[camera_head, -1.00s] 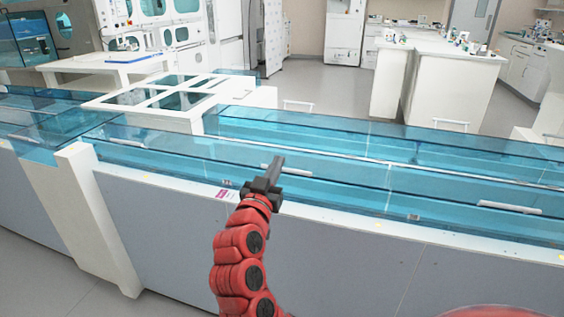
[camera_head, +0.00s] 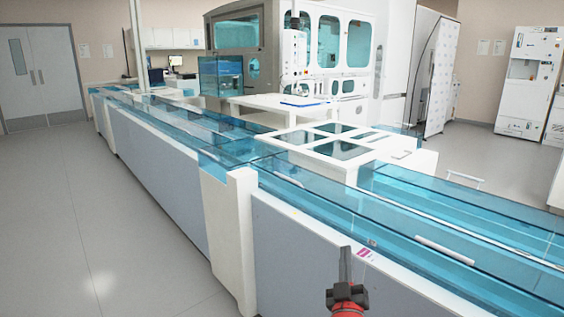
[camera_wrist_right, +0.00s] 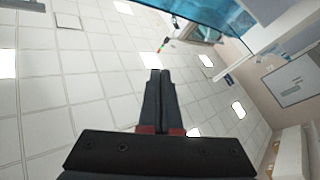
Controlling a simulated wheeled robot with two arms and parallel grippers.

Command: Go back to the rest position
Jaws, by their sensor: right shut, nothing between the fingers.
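My right gripper (camera_head: 345,265) is at the bottom of the head view, pointing up, in front of the grey side of the tube track (camera_head: 310,250). Its dark fingers are shut and empty. In the right wrist view the gripper (camera_wrist_right: 158,75) also shows shut, against a white tiled ceiling (camera_wrist_right: 85,75). Only a little of my red right arm shows at the bottom of the head view. My left gripper is not in view.
The track with its blue clear covers (camera_head: 400,220) runs from the lower right to the far left. A white pillar (camera_head: 232,235) stands out from its side. Open grey floor (camera_head: 90,220) lies to the left. Double doors (camera_head: 35,75) are at the far left.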

